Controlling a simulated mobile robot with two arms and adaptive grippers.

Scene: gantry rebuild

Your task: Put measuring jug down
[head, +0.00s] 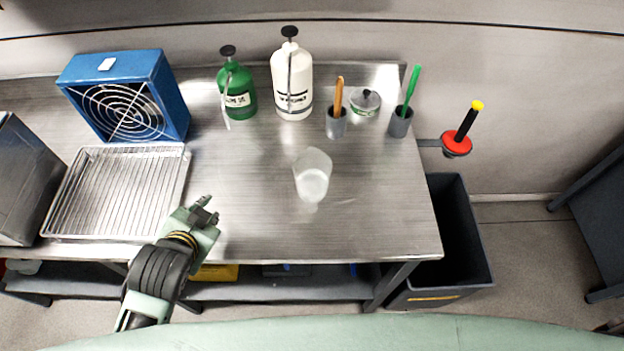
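The measuring jug (312,178) is a translucent, whitish vessel. It stands upright on the steel table (255,215), right of the table's middle, with nothing holding it. My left gripper (207,207) is over the front part of the table, to the left of the jug and clear of it. Its fingers are small and dark in this view, and I cannot tell whether they are open or shut. Nothing shows clearly between them. My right gripper is not in view.
A wire rack (118,190) and a blue fan (128,97) are at the left. Green (238,92) and white (292,85) pump bottles stand at the back, with grey cups (336,124) to their right. A dark bin (455,235) stands right of the table. Table around the jug is clear.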

